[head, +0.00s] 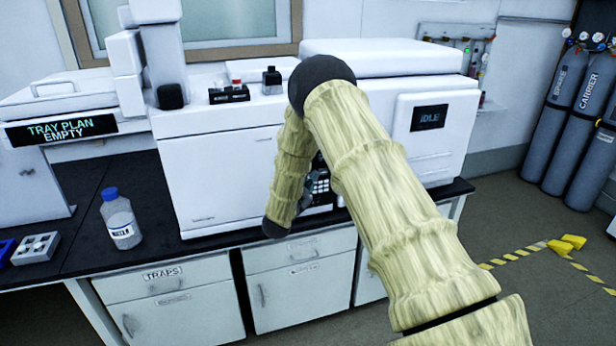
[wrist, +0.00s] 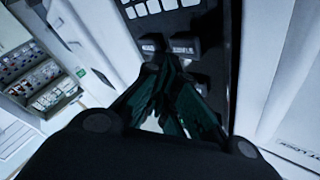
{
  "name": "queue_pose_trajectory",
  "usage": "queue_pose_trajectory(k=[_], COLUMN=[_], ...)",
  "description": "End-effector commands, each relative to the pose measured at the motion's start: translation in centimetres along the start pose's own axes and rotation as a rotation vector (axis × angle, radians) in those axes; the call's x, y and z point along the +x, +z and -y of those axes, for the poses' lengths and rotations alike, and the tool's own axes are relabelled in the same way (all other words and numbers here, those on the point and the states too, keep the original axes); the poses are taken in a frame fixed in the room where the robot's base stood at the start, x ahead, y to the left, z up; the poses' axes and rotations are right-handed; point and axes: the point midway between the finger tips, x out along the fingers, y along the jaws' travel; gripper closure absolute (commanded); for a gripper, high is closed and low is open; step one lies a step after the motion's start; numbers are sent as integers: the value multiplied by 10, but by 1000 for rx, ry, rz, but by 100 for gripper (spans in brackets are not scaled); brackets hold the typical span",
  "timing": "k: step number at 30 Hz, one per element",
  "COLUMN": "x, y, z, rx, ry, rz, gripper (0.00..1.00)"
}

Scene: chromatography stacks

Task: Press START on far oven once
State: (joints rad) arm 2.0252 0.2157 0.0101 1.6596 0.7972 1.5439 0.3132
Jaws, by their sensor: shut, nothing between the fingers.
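The oven (head: 220,180) is a white bench instrument with a display reading IDLE (head: 429,117). Its dark keypad (head: 320,186) shows partly behind my arm. In the wrist view a dark panel (wrist: 217,20) carries pale keys (wrist: 154,7) at the top and wider dark buttons below them, a left one (wrist: 151,45) and a right one (wrist: 186,46). Their small labels are too blurred to read, so I cannot tell which is START. My gripper (wrist: 172,62) is shut and empty, its tips just below these two buttons. I cannot tell whether they touch the panel. The fingers partly hide the lower buttons.
A blue-capped bottle (head: 120,218) and a vial rack (head: 36,248) stand on the black bench (head: 95,170) at left. A display reads TRAY PLAN EMPTY (head: 62,130). Gas cylinders (head: 580,120) stand at right, near yellow-marked floor. Small bottles (head: 270,80) sit on the instrument.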

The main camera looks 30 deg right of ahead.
Motion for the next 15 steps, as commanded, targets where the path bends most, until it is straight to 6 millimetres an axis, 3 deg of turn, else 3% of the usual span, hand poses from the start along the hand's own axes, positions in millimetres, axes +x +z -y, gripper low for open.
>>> queue_pose_trajectory(k=[15], x=[5], y=[4], z=[4], rx=[0], ry=[0], rz=[0], gripper=[100])
